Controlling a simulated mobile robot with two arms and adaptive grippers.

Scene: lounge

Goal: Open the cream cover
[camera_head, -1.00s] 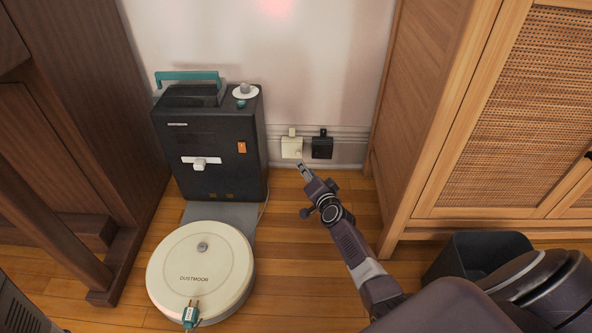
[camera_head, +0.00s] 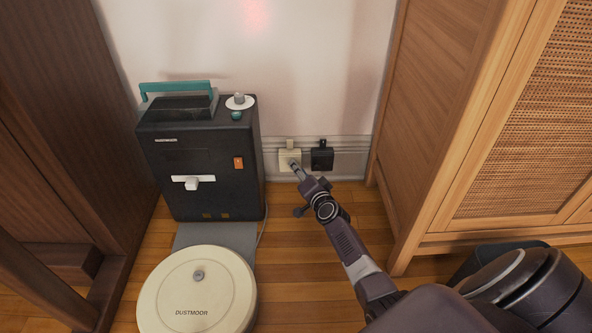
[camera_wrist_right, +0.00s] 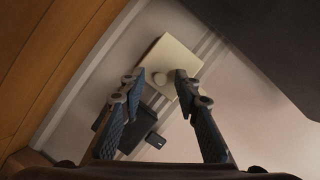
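The cream cover (camera_head: 290,157) is a small square plate with a tab at its top, low on the wall by the skirting. In the right wrist view the cream cover (camera_wrist_right: 176,52) has a small round knob (camera_wrist_right: 160,77). My right gripper (camera_head: 293,166) reaches the cream cover from below right. In the right wrist view my right gripper (camera_wrist_right: 157,83) is open, with the knob showing between its fingertips. I cannot tell whether a finger touches it. The cover appears closed; whatever lies behind it is hidden. My left gripper is not in view.
A black cover (camera_head: 321,157) sits just right of the cream one. A dark dock (camera_head: 215,150) stands to the left, with a round cream robot vacuum (camera_head: 198,295) before it. A wooden cabinet (camera_head: 420,120) stands close on the right. Some wooden floor (camera_head: 290,260) is clear.

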